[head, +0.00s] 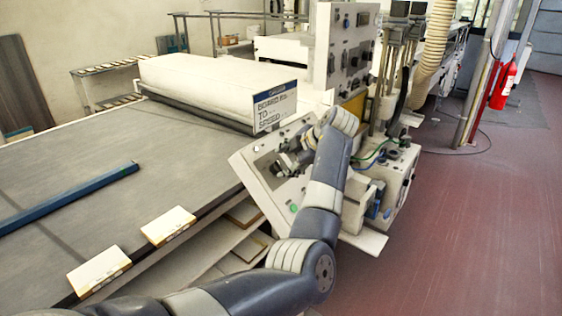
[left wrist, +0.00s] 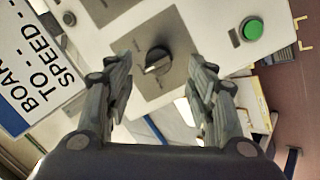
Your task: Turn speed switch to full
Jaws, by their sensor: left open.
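The speed switch (left wrist: 157,60) is a dark round knob with a light mark on its grip, set on a grey plate on the pale control panel (left wrist: 205,25). In the left wrist view it lies between and beyond the fingertips of my left gripper (left wrist: 160,72), which is open and empty. I cannot tell whether the fingers touch it. In the head view my left gripper (head: 288,163) is at the tilted control panel (head: 262,192), and my own arm hides part of the panel. The knob itself is hard to make out there. My right gripper is not in view.
A green button (left wrist: 253,28) sits on the panel beside the switch. A sign (head: 274,106) reading "BOARD", "TO", "SPEED" stands just above the panel. The conveyor table (head: 75,190) holds a blue bar (head: 70,198). The red floor (head: 470,230) at right is clear.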

